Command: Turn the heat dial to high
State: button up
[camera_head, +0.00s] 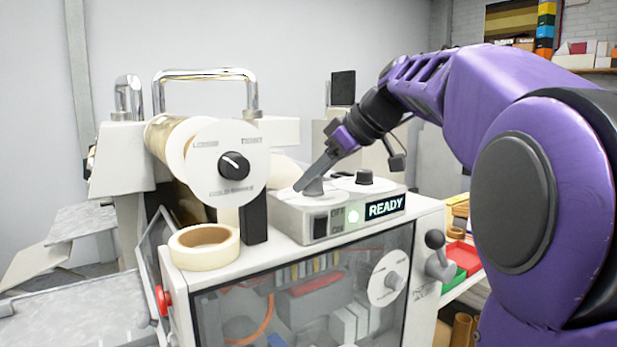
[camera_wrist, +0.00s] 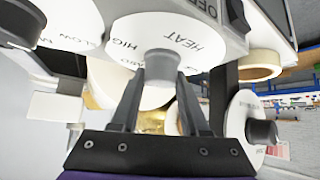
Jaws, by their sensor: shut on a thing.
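The heat dial (camera_wrist: 160,64) is a grey round knob on a white disc lettered HEAT and, partly hidden, HIG. It also shows in the head view (camera_head: 314,188), on top of the control box beside the READY display. My gripper (camera_wrist: 161,80) reaches it with two dark fingers, one on each side of the knob, and is shut on it. In the head view my gripper (camera_head: 308,182) comes down at a slant from the upper right onto the knob. The knob's pointer is not visible, so I cannot tell its setting.
A second black dial (camera_head: 364,177) stands just right of the heat dial. The READY display (camera_head: 385,206) and a switch (camera_head: 320,227) are on the box front. A tape roll (camera_head: 204,246) lies to the left, below a larger dial (camera_head: 234,165) on the roller end.

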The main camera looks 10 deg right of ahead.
grip_shut()
jog(key=shift+f+m+t+h+b, duration=0.15)
jog(key=shift+m+t+h+b, duration=0.2)
jog(key=shift+m+b, duration=0.3)
jog(key=shift+m+t+h+b, duration=0.4)
jog(key=shift+m+h, duration=0.25)
jog(key=shift+m, duration=0.3)
jog(key=o, duration=0.9)
grip_release()
jog(key=shift+r, duration=0.35)
